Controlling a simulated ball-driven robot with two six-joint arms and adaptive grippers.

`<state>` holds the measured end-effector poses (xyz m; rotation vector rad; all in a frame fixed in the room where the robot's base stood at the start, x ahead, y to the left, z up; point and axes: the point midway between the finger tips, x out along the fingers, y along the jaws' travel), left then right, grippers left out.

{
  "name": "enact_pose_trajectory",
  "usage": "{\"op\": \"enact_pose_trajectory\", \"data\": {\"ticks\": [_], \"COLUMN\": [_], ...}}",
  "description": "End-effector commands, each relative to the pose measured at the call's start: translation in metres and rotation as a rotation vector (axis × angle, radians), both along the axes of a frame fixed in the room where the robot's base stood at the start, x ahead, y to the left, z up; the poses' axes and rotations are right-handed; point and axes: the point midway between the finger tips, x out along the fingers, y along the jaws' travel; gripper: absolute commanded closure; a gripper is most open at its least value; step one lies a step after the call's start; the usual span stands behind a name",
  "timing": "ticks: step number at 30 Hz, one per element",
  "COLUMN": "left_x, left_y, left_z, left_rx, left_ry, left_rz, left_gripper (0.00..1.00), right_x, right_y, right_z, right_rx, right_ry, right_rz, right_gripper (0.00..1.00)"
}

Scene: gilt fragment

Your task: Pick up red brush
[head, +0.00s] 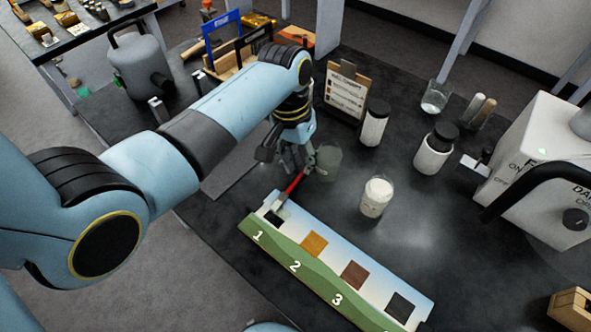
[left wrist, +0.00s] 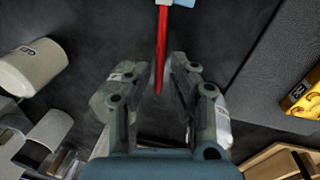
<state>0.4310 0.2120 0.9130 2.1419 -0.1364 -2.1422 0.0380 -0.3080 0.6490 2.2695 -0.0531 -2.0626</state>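The red brush (head: 291,186) leans at a slant near square 1 of the numbered strip (head: 341,284), its head low by the strip and its red handle pointing up. My left gripper (head: 302,168) is at the upper end of the handle. In the left wrist view the red handle (left wrist: 162,50) runs between the two fingertips of the left gripper (left wrist: 163,74), with dark gaps on both sides, so the gripper is open. The brush head is mostly cut off at that view's top edge. My right gripper is not in view.
A clear glass (head: 328,162) stands right beside the gripper, and a jar of pale powder (head: 375,198) is just right of it. Black-lidded white jars (head: 433,152) and a clipboard stand (head: 346,92) are behind. A white machine (head: 545,170) stands at the right.

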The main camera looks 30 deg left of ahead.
Motion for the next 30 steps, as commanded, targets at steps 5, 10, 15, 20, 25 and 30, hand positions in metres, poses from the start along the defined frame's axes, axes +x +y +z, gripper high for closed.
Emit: {"op": "enact_pose_trajectory", "data": {"ticks": [5,10,15,20,25,30], "left_x": [0.000,0.001,0.001,0.001,0.001,0.001], "left_y": [-0.003,-0.004,-0.004,-0.003,-0.003,-0.003], "left_z": [-0.022,-0.025,-0.024,-0.024,-0.024,-0.020], "left_rx": [0.000,0.000,0.000,0.000,0.000,0.000], "left_ry": [0.001,-0.001,-0.001,-0.001,-0.001,-0.003], "left_rz": [-0.001,-0.001,-0.001,-0.001,0.000,-0.001], "left_gripper": [0.78,0.78,0.88,1.00,1.00,1.00], "right_x": [0.011,0.009,0.003,0.000,0.000,0.000], "right_y": [0.001,0.002,0.003,0.004,0.004,0.004], "right_z": [0.000,0.000,0.000,-0.001,-0.001,0.000], "right_rx": [0.001,0.001,0.003,0.004,0.004,0.004], "right_ry": [-0.018,-0.014,-0.004,0.000,0.000,-0.001], "right_rz": [0.000,0.000,-0.001,-0.002,-0.002,-0.002], "right_gripper": [0.60,0.60,0.60,0.60,0.60,0.60]}}
